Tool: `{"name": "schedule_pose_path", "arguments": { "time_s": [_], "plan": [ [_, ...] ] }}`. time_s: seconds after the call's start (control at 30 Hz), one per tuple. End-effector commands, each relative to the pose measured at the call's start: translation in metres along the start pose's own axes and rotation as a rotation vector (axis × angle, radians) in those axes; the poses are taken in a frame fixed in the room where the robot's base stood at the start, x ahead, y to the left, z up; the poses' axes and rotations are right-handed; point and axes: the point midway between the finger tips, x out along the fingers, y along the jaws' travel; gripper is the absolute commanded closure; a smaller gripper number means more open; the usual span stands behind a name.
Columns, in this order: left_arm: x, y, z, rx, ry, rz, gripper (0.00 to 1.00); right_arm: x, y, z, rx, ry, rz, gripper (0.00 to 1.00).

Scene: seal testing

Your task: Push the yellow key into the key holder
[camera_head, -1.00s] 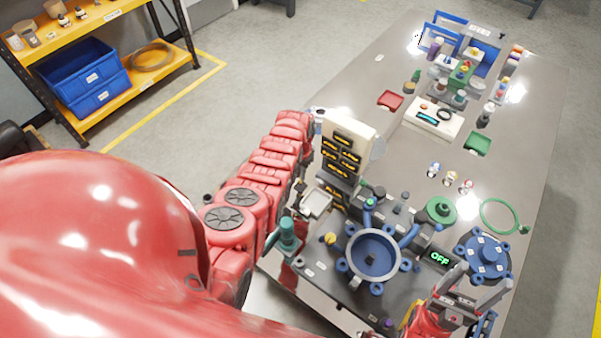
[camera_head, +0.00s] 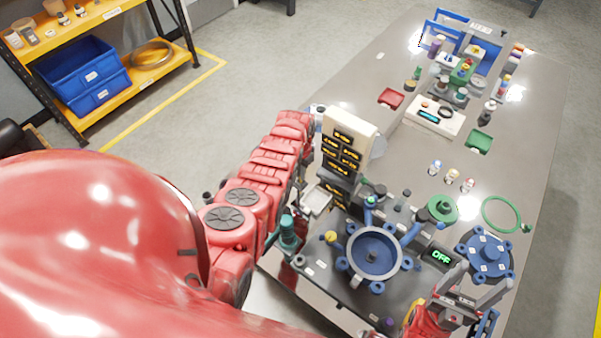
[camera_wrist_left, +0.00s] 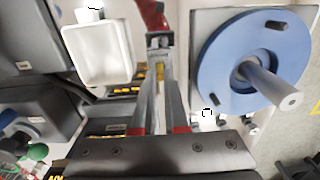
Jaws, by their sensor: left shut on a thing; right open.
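In the left wrist view my left gripper (camera_wrist_left: 160,75) is shut, its two long fingers meeting around a small yellow piece, which looks like the yellow key (camera_wrist_left: 160,72). A grey block with a red part (camera_wrist_left: 152,14) stands just past the fingertips; I cannot tell if it is the key holder or if the key touches it. In the head view my left fingertips are hard to make out beyond the red arm, near the panel with yellow labels (camera_head: 343,150). My right gripper (camera_head: 490,290) is open and empty at the lower right.
A blue disc with a metal rod (camera_wrist_left: 238,65) and a white tray (camera_wrist_left: 98,52) flank my left fingers.

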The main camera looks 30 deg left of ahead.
Motion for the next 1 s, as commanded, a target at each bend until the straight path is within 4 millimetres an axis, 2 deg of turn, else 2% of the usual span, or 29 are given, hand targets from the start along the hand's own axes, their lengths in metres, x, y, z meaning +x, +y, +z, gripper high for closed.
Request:
{"name": "schedule_pose_path", "arguments": {
  "time_s": [1.0],
  "plan": [
    [0.0082, 0.0001, -0.0003, 0.0, 0.001, 0.0, 1.0, -0.0083, -0.0004, 0.0014, 0.0, 0.0, 0.0, 0.3]
  ]
}}
